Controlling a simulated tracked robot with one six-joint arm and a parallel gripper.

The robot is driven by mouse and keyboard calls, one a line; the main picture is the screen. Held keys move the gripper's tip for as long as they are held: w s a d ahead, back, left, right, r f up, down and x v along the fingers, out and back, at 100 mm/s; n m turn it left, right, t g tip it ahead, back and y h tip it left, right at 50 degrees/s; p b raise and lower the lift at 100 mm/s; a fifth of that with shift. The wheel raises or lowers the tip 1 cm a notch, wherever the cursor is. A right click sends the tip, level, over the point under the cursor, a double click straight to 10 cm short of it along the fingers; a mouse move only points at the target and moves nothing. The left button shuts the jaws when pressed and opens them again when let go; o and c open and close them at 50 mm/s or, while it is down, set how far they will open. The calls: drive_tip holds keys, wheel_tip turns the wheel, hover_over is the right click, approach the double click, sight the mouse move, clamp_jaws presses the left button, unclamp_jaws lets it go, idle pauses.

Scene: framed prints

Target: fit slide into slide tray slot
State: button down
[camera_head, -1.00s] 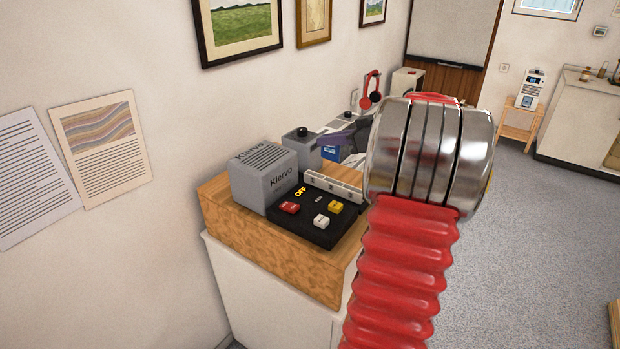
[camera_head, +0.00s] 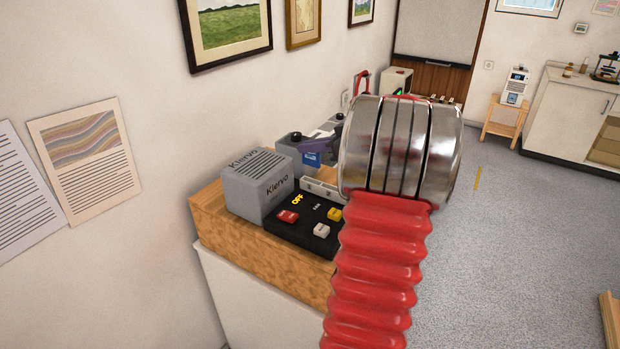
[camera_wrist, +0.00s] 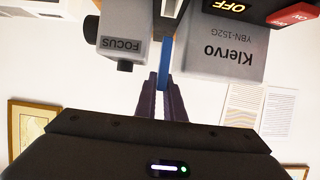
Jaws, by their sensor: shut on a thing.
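My gripper (camera_head: 318,140) is at the far side of the cabinet top, partly hidden by my arm in the head view. Its dark fingers, seen also in the wrist view (camera_wrist: 162,90), are shut on a blue slide (camera_head: 311,159). The slide hangs down from the fingers in the head view and shows nearly edge-on in the wrist view (camera_wrist: 164,62). The pale slide tray (camera_head: 318,189) lies behind the black button panel, its right part hidden by my arm. The slide appears above and behind the tray; I cannot tell the exact gap.
The grey Klervo box (camera_head: 258,185) stands left of the tray. A grey FOCUS box (camera_wrist: 121,42) with a knob is on the slide's other side. The black button panel (camera_head: 300,222) reads OFF. Framed prints hang on the wall behind.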

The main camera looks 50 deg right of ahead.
sight(303, 160)
wheel_tip(303, 160, down, 4)
drive_tip(key=shift+f, duration=0.1)
drive_tip(key=shift+f, duration=1.8)
drive_tip(key=c, duration=1.9)
unclamp_jaws()
drive_tip(key=shift+f, duration=0.1)
drive_tip(key=shift+o, duration=0.2)
drive_tip(key=shift+s+r, duration=0.15)
drive_tip(key=shift+r, duration=0.05)
drive_tip(key=v, duration=1.1)
drive_tip(key=shift+s, duration=0.35)
